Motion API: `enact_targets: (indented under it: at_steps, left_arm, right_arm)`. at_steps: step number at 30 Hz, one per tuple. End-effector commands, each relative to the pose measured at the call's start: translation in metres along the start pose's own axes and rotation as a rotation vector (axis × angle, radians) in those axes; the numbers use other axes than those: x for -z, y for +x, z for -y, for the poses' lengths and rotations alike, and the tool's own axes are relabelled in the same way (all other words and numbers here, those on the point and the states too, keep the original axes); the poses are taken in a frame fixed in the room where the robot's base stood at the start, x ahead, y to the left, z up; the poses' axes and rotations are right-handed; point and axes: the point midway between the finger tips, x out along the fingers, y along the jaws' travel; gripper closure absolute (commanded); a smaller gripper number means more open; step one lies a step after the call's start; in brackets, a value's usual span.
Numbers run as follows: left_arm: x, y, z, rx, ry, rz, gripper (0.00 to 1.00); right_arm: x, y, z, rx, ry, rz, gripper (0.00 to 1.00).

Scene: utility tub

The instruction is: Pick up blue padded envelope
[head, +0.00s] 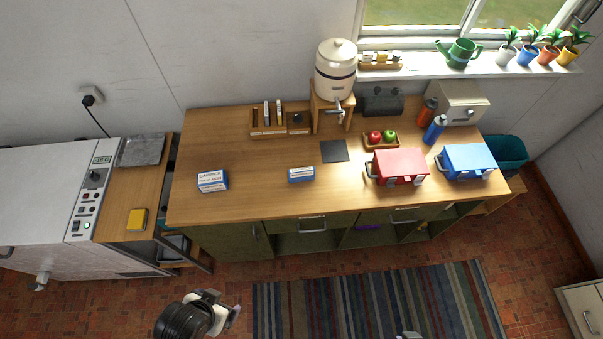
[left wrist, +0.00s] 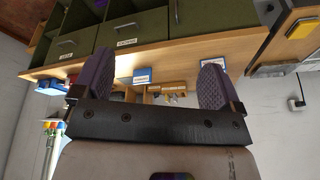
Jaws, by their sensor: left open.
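I cannot make out a blue padded envelope for certain in either view. My left gripper (head: 224,306) is open and empty over the floor in front of the counter, in the head view. In the left wrist view its two purple-grey fingers (left wrist: 155,82) are spread wide with nothing between them, and the counter shows upside down beyond. Only a small pale piece, possibly of my right gripper (head: 408,335), shows at the bottom edge of the head view.
The wooden counter (head: 262,203) holds a blue-and-white box (head: 212,181), a smaller one (head: 301,174), a red case (head: 400,166) and a blue case (head: 467,160). A teal tub (head: 510,152) stands at right. A side table (head: 118,228) adjoins a white machine (head: 40,190). The striped rug (head: 380,300) is clear.

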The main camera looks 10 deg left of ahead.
Motion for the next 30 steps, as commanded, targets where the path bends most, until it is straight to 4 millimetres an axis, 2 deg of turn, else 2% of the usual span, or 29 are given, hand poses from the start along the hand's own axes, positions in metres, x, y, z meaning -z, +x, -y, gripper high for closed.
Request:
enact_targets:
  at_steps: [8, 21, 27, 30]
  left_arm:
    - [0.001, 0.000, -0.003, -0.007, -0.009, -0.001, 0.11]
    - [0.001, 0.000, -0.003, -0.008, -0.011, -0.002, 0.51]
    - [0.000, 0.001, 0.000, -0.001, -0.001, -0.001, 0.51]
    - [0.011, 0.007, 0.001, 0.003, -0.002, -0.030, 0.51]
  right_arm:
    - [0.000, 0.000, 0.000, 0.000, 0.000, 0.000, 1.00]
    - [0.000, 0.000, 0.000, 0.000, 0.000, 0.000, 1.00]
    - [0.000, 0.001, 0.000, 0.000, 0.000, 0.000, 1.00]
    - [-0.003, 0.009, 0.000, 0.000, 0.000, -0.001, 1.00]
